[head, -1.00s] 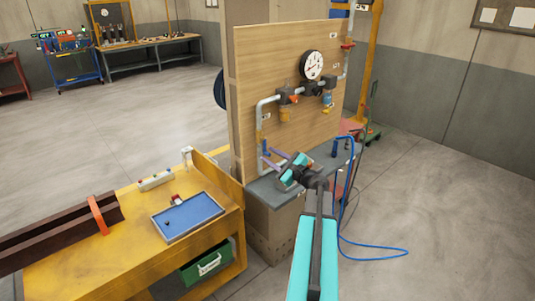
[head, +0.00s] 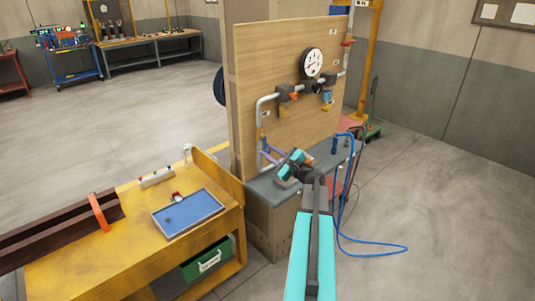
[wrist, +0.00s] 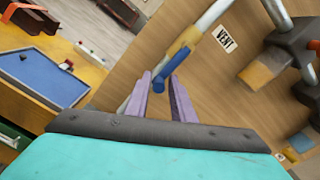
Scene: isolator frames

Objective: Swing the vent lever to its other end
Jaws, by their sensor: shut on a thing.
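The vent lever (wrist: 172,65) shows in the wrist view as a blue handle beside a yellow piece on the grey pipe, near the "VENT" label (wrist: 224,38). My gripper (wrist: 161,84) has its two purple fingers on either side of the blue handle and is shut on it. In the head view my gripper (head: 268,157) is at the lower left of the wooden panel, close to the vertical pipe (head: 259,132). The lever is mostly hidden there by the fingers and is too small to read its angle.
The panel (head: 240,110) carries a round gauge (head: 312,63) and other valves to the right. A grey shelf (head: 270,187) lies under the hand. A yellow bench (head: 110,235) with a blue tray (head: 188,214) stands at left. A blue hose (head: 370,253) loops on the floor at right.

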